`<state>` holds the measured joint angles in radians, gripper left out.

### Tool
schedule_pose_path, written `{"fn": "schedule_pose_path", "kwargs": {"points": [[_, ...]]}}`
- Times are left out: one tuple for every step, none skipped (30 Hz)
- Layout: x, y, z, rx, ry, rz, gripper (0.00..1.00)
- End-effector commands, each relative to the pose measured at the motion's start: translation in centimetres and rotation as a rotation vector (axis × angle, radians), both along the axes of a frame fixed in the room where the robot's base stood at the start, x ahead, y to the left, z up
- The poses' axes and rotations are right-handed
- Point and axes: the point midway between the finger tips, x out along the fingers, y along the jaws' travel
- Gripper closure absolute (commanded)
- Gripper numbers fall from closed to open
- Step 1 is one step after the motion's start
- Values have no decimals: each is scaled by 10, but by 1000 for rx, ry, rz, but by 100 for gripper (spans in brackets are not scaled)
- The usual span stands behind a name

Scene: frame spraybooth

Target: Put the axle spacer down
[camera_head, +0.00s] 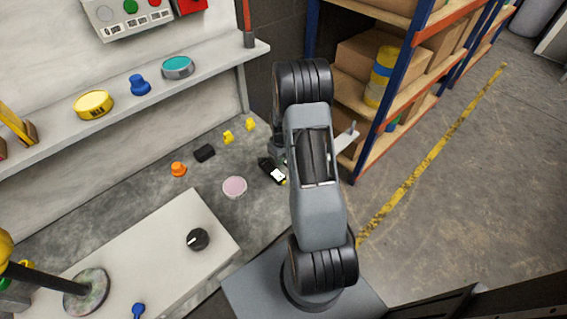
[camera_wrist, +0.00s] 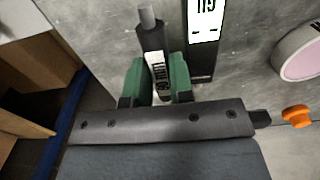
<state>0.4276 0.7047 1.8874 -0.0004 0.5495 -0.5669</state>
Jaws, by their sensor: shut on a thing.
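In the wrist view, my gripper (camera_wrist: 157,82) has green finger pads shut on a slim dark part with a light grey rod end and a white printed label. I take this part as the axle spacer (camera_wrist: 151,42). It points away from the jaws over the grey worktop (camera_wrist: 110,25); I cannot tell whether it touches the surface. Just right of it is a black device with a white display (camera_wrist: 205,22), apart from or very near the right finger. In the head view, my arm mostly hides the gripper and the held part.
A pink-topped disc (camera_head: 234,187), an orange knob (camera_head: 179,169), a black block (camera_head: 204,153) and small yellow pieces (camera_head: 228,137) lie on the worktop. The black device (camera_head: 277,175) is beside my arm. A shelf rack (camera_head: 392,105) stands past the worktop's right edge.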

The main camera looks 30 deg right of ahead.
Motion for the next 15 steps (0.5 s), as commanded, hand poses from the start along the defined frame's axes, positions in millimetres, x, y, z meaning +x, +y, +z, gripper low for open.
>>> {"fn": "schedule_pose_path", "kwargs": {"points": [[1, -2, -3, 0, 0, 0, 100], [1, -3, -4, 0, 0, 0, 100], [2, -3, -5, 0, 0, 0, 100], [2, -3, -5, 0, 0, 0, 100], [2, -4, -6, 0, 0, 0, 100], [3, -5, -7, 0, 0, 0, 100], [3, -6, -9, 0, 0, -1, 100], [4, -8, -11, 0, 0, -1, 100], [5, -9, -15, 1, 1, -1, 100], [4, -8, -19, 1, 2, -1, 100], [4, -8, -23, 1, 2, -1, 100], [4, -8, -29, 1, 2, -1, 100], [4, -8, -33, 1, 2, 0, 100], [4, -8, -37, 1, 2, -1, 100], [4, -8, -40, 0, 1, 0, 100]]}}
